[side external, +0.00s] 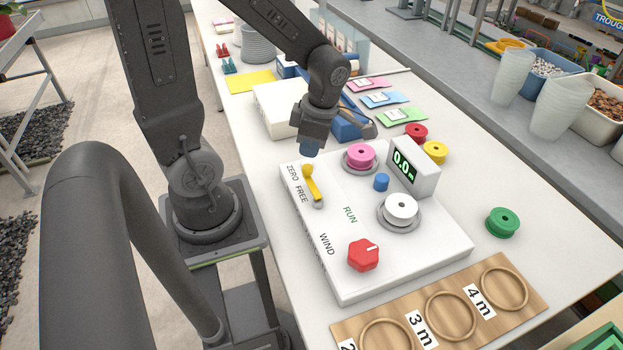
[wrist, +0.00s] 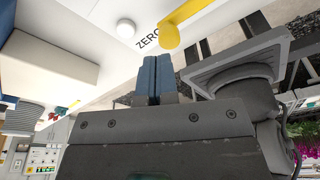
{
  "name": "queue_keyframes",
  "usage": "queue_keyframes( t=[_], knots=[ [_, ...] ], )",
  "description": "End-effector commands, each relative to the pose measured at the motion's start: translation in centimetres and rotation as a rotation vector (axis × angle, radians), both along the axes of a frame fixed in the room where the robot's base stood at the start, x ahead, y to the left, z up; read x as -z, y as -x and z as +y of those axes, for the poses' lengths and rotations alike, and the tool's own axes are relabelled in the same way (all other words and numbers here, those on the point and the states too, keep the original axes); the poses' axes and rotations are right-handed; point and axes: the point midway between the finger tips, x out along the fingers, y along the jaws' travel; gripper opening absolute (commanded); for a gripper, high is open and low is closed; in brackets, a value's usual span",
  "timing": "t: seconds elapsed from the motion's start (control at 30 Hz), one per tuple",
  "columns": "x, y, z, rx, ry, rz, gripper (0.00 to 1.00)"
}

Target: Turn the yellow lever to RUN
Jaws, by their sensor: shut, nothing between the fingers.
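The yellow lever (side external: 313,188) is on the white machine's top, at its left side. Its rounded end points to the back, and the words ZERO and FREE are printed to its left. In the wrist view the lever (wrist: 187,22) shows beyond the fingertips, slightly to the right.
The white machine (side external: 333,278) also carries a red knob (side external: 363,255), a blue button (side external: 381,182), a white spool (side external: 401,208), a pink spool (side external: 360,157) and a display (side external: 413,170) reading 0.0. A wooden board (side external: 400,318) with rings lies in front. A white box (side external: 277,107) stands behind.

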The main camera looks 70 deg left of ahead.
Motion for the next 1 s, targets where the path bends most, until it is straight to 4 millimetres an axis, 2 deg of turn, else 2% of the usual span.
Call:
queue_keyframes(
  t=[0.53, 1.0],
  knots=[
    [0.0, -2.0, -0.5, 0.001, 0.0, 0.0, 0.0],
    [0.0, -2.3, -0.6, 0.0, 0.0, 0.0, 0.0]
  ],
)
